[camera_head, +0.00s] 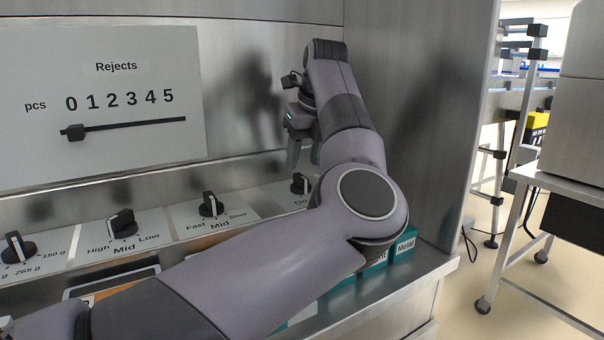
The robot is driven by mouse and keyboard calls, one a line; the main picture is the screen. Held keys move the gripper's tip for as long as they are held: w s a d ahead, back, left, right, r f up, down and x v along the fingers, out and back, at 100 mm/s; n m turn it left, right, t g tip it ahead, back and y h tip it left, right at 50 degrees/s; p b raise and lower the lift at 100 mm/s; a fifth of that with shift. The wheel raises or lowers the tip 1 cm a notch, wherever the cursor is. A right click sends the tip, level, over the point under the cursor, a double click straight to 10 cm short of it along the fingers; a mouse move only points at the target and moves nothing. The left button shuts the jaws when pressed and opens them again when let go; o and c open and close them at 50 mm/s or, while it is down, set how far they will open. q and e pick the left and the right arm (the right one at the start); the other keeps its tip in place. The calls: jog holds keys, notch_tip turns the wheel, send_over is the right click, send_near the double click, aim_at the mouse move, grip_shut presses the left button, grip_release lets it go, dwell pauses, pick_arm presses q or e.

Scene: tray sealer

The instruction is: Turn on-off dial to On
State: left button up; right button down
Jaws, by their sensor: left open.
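The on-off dial (301,184) is a black knob on a white plate at the right end of a row of dials on the sloped panel. Its label starts with "On"; the rest is hidden behind my left arm. My left gripper (304,160) points down just above and beside this dial, with its fingers apart and nothing seen between them. I cannot tell whether a finger touches the knob. My right gripper is not in view.
Other dials stand left of it: a Fast/Slow dial (211,205), a High/Low dial (122,223) and a gram dial (16,247). A Rejects slider (75,132) is on the wall. A teal box marked Metal (404,244) sits below my arm. A steel side wall (425,120) closes the right.

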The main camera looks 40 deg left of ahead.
aim_at(300, 175)
pick_arm(q)
jog(key=x, duration=0.3)
jog(key=shift+b, duration=0.35)
jog(key=shift+a+f, duration=0.15)
jog(key=shift+f, duration=0.2)
jog(key=shift+a+f, duration=0.1)
jog(key=shift+f, duration=0.1)
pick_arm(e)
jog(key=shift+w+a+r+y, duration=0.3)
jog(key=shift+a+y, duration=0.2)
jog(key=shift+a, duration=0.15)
pick_arm(q)
grip_shut()
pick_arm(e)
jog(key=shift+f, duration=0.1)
